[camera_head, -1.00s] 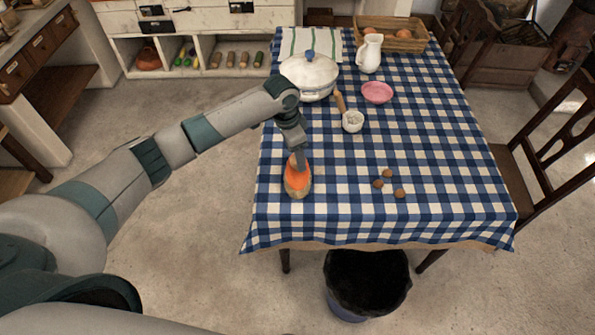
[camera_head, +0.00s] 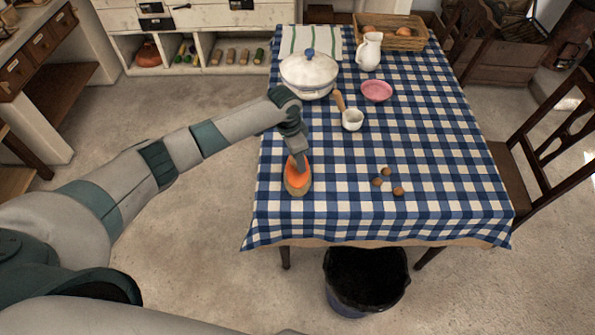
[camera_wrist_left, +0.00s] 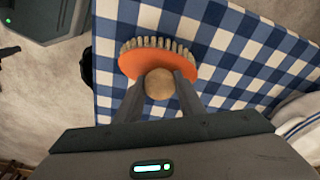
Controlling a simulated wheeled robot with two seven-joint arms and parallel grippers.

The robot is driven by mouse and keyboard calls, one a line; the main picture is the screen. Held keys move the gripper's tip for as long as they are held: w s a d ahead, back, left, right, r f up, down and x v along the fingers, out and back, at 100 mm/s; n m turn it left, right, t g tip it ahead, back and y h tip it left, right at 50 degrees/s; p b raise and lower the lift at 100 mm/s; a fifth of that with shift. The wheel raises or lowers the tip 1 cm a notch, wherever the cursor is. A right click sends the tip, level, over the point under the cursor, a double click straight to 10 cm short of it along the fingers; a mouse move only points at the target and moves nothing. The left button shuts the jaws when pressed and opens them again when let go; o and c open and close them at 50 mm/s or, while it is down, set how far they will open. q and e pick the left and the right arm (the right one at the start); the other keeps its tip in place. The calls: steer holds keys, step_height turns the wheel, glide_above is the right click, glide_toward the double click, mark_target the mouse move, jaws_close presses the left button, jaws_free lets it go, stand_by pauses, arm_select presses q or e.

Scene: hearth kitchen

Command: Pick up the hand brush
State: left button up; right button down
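The hand brush (camera_head: 297,187) has an orange back, pale bristles and a round wooden knob. It rests on the checked tablecloth near the table's left front edge. In the left wrist view the brush (camera_wrist_left: 190,69) shows its orange back, with bristles along the far side. My left gripper (camera_head: 298,166) comes down onto it from above. In the wrist view the fingers of the gripper (camera_wrist_left: 159,90) flank the knob closely on both sides, with no clear gap. The brush shows no visible lift off the cloth. My right gripper is in no view.
The table (camera_head: 430,170) also holds several walnuts (camera_head: 386,172) right of the brush, a small white cup (camera_head: 352,120), a pink dish (camera_head: 377,91), a lidded pot (camera_head: 308,78), a jug (camera_head: 370,52) and a basket (camera_head: 408,42). A bin (camera_head: 367,280) stands in front.

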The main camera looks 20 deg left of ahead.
arm_select(q)
jaws_close()
steer(key=shift+r, duration=0.2)
steer(key=shift+r+b, duration=0.3)
steer(key=r+b, duration=0.1)
steer(key=r, duration=0.2)
steer(key=shift+d+r+b, duration=0.1)
steer(key=shift+d+b, duration=0.2)
steer(key=shift+b, duration=0.1)
steer(key=d+r+b, duration=0.4)
steer(key=d+r, duration=0.3)
steer(key=d, duration=0.4)
steer(key=shift+w, duration=0.4)
